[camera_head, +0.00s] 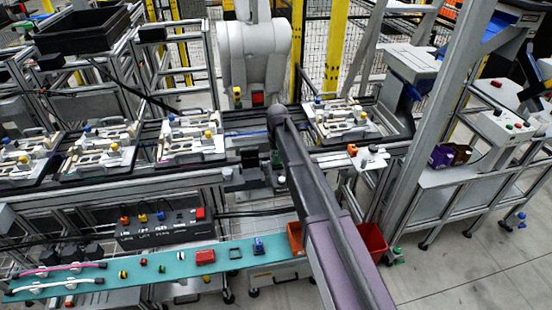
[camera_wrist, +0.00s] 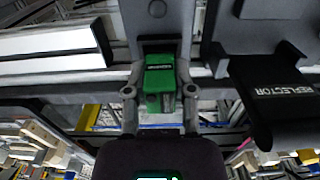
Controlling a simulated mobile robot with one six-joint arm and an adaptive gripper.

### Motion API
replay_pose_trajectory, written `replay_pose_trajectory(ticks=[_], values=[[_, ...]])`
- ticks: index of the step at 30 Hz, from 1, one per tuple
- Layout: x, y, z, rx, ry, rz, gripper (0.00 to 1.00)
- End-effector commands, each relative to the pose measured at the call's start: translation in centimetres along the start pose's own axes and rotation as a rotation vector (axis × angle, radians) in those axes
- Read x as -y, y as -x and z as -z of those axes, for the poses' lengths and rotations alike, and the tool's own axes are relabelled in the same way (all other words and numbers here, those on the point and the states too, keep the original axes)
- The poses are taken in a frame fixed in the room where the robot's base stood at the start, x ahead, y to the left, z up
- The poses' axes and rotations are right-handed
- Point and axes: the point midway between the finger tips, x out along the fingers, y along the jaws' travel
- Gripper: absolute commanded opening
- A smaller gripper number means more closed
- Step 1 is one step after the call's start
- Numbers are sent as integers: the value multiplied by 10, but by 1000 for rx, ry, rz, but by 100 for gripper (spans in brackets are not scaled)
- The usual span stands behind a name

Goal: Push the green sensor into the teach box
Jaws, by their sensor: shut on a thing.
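My gripper (camera_wrist: 160,98) is shut on the green sensor (camera_wrist: 160,78), with one finger on each side of it. The sensor is a small green block with a dark label band.
A black block labelled REFLECTOR (camera_wrist: 268,92) stands close right of the sensor. Pallets with white fixtures (camera_head: 192,138) line the conveyor on both sides. A teal shelf (camera_head: 105,276) with small parts, a black labelled box (camera_head: 165,232) and a red bin (camera_head: 373,243) are in front.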

Motion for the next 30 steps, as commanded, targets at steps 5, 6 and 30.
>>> replay_pose_trajectory(ticks=[5, 6, 30], values=[[0, -2, 0, 0, 0, 0, 0], [0, -2, 0, 0, 0, 0, 0], [0, -8, 0, 0, 0, 0, 0]])
